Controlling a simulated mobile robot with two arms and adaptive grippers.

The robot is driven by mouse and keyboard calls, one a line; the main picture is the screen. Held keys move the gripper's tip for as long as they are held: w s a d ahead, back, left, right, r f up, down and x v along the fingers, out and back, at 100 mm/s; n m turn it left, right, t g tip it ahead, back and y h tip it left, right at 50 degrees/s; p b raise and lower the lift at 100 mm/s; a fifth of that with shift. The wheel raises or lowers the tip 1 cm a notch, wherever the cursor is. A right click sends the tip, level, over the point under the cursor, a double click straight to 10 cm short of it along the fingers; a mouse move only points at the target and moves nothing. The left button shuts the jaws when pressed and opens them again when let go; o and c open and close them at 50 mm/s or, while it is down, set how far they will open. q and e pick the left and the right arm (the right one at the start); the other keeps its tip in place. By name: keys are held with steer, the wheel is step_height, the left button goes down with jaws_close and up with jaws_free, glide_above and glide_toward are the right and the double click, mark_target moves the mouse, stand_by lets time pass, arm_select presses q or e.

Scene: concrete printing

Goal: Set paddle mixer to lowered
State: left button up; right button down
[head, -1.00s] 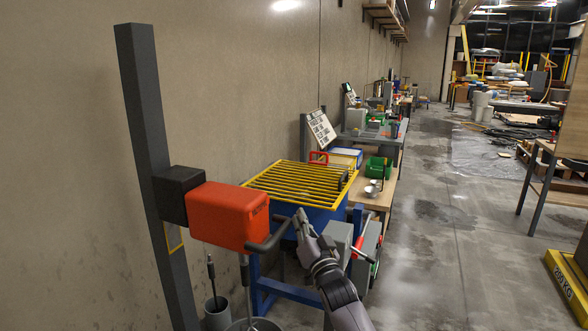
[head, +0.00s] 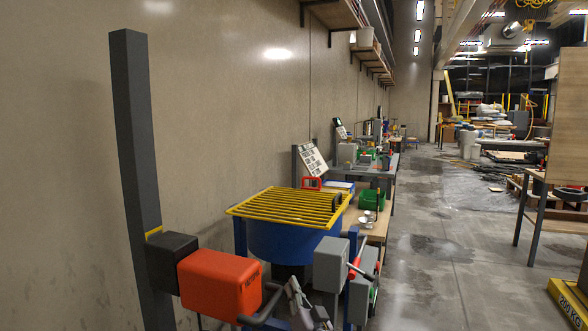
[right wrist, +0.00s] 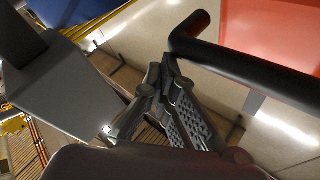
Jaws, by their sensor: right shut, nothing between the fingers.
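The paddle mixer has an orange-red motor head (head: 220,284) on a black carriage (head: 172,263), low on a dark upright column (head: 135,150). A yellow mark shows on the column just above the carriage. A dark handle bar (head: 268,307) sticks out from the head's right side. The paddle below the head is out of view. My right gripper (head: 295,297) is shut and empty beside the handle. In the right wrist view its fingertips (right wrist: 163,75) are close to the bend of the handle bar (right wrist: 245,68); I cannot tell whether they touch. My left gripper is not in view.
A blue hopper (head: 285,242) with a yellow grille (head: 290,206) stands behind the mixer. Grey boxes (head: 330,265) with a red lever are to the right of my gripper. Benches run along the wall.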

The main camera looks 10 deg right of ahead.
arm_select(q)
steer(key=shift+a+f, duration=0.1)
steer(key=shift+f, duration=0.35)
arm_select(e)
steer(key=shift+a+f, duration=0.3)
steer(key=shift+f, duration=0.55)
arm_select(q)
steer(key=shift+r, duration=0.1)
arm_select(e)
steer(key=shift+w+r, duration=0.1)
steer(key=shift+r, duration=0.05)
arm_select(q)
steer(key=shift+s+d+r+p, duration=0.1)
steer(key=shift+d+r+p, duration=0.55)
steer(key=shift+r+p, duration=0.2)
arm_select(e)
steer(key=s+d, duration=0.3)
steer(key=s, duration=0.6)
steer(key=shift+d+r, duration=0.2)
steer(key=shift+r, duration=0.15)
